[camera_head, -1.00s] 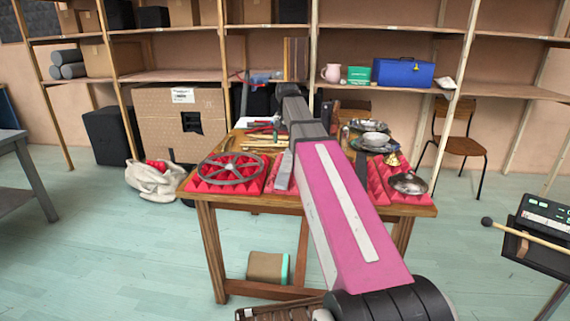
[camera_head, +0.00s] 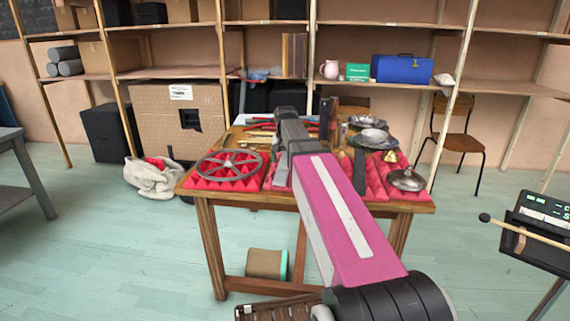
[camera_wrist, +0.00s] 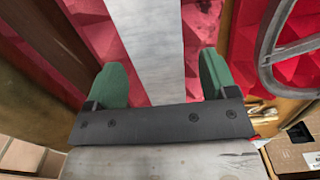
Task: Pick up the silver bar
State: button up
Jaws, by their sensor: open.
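The silver bar (camera_wrist: 147,35) runs lengthwise between the two green fingers of my gripper (camera_wrist: 163,75) in the wrist view. It lies over red pyramid foam, and its near end is hidden by the gripper's dark mount. The fingers are apart, one on each side of the bar, with a gap showing on both sides. In the head view, a sliver of the silver bar (camera_head: 281,173) shows left of my pink arm. My arm hides most of the gripper there.
A spoked wheel (camera_head: 230,168) lies on foam left of the bar. A dark bar (camera_head: 360,172) is right of my arm. Metal lids (camera_head: 407,180) and a bell (camera_head: 391,157) are farther right on the wooden table (camera_head: 285,202). Tools lie behind.

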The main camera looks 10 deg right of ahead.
jog(key=c, duration=1.2)
jog(key=shift+c, duration=1.1)
